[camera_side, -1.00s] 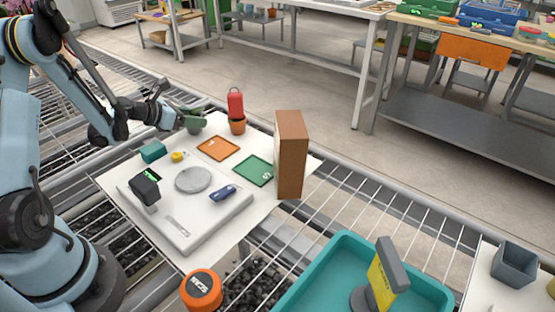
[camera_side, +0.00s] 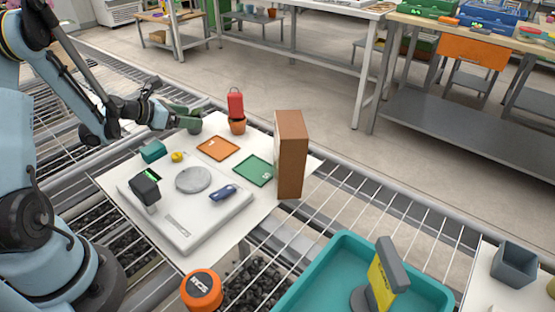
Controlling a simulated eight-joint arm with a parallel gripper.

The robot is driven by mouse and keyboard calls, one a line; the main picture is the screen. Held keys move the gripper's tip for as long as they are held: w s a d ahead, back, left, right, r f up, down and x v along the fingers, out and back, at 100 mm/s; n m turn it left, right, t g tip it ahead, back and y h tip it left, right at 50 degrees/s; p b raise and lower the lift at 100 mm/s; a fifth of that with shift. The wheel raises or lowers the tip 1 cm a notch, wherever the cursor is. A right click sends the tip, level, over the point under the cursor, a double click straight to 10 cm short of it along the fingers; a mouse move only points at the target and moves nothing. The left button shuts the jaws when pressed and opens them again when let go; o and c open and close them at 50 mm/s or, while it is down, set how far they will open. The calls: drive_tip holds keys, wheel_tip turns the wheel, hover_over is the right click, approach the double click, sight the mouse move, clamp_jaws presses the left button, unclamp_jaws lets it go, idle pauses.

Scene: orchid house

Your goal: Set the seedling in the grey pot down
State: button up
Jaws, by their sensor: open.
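My gripper (camera_side: 190,116) is at the far left corner of the white board, with its two dark green fingers spread apart. A small grey rounded pot (camera_side: 195,128) stands low at the fingertips, on or close to the board's far edge. The fingers partly cover it, and I cannot make out a seedling in it. Whether a finger still touches the pot is too small to tell.
A terracotta pot (camera_side: 237,126) with a red tag-like thing (camera_side: 235,102) stands right of the gripper. Orange (camera_side: 218,148) and green (camera_side: 254,170) squares, a scale (camera_side: 175,222) and a tall brown block (camera_side: 290,155) are nearer. A teal tray (camera_side: 315,272) is at front.

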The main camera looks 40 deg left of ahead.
drive_tip(key=v, duration=1)
drive_tip(key=w+d+r+m+g, duration=0.1)
drive_tip(key=d+r+m+g, duration=0.1)
drive_tip(key=d+m, duration=0.6)
drive_tip(key=d+r+m+g, duration=0.2)
drive_tip(key=d+m, duration=0.5)
drive_tip(key=s+d+r+m+y, duration=0.1)
drive_tip(key=s+d+m, duration=0.2)
drive_tip(key=m, duration=0.6)
drive_tip(key=s+d+r+m+y, duration=0.1)
drive_tip(key=s+d+m, duration=0.2)
drive_tip(key=d+m, duration=0.4)
drive_tip(key=m, duration=0.2)
drive_tip(key=shift+d+m+g, duration=0.3)
drive_tip(key=shift+m+g, duration=0.1)
